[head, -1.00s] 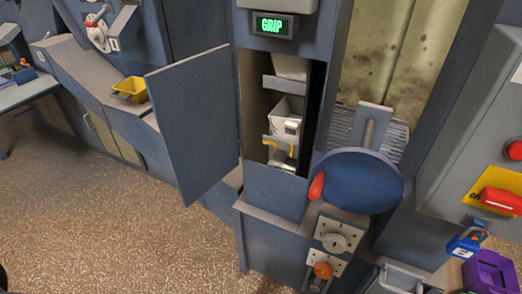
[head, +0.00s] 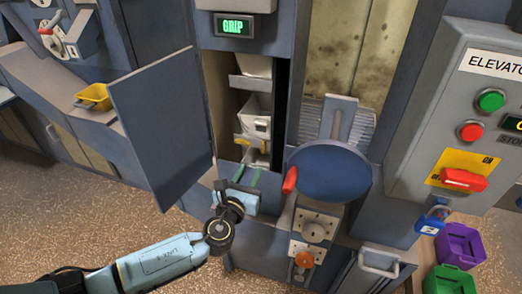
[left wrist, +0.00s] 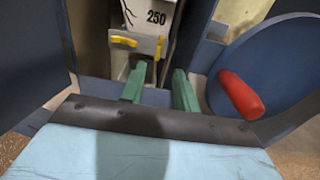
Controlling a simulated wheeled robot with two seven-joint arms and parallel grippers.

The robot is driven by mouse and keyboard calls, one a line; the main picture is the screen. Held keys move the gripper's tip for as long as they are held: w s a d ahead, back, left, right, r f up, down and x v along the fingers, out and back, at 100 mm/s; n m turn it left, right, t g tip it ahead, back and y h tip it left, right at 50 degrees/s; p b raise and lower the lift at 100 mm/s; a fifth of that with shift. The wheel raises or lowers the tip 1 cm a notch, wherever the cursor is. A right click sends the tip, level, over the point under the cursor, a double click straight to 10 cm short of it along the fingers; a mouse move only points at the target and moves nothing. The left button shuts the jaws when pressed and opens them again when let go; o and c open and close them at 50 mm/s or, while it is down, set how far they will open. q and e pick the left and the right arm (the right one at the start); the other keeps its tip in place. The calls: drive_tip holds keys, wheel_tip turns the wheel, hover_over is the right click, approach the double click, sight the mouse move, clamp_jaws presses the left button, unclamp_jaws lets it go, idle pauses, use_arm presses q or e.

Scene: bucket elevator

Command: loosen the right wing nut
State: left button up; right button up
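A second, narrow yellow piece (left wrist: 159,47) stands at the right end of that strip, probably the right wing nut seen edge-on. My left gripper (head: 246,176) is at the lower edge of the cabinet opening. In the left wrist view its green fingers (left wrist: 158,88) are apart with nothing between them, below the bucket. My right gripper is not in view.
The open cabinet door (head: 160,125) stands left of the opening. A blue wheel (head: 335,172) with a red handle (head: 290,180) is close on the right. A control panel (head: 430,110) is at far right.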

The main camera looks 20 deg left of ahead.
sight(263, 146)
use_arm(q)
drive_tip(key=w+b, duration=0.1)
drive_tip(key=w, duration=0.9)
drive_tip(key=shift+w+d, duration=0.15)
drive_tip(key=shift+w, duration=0.1)
clamp_jaws()
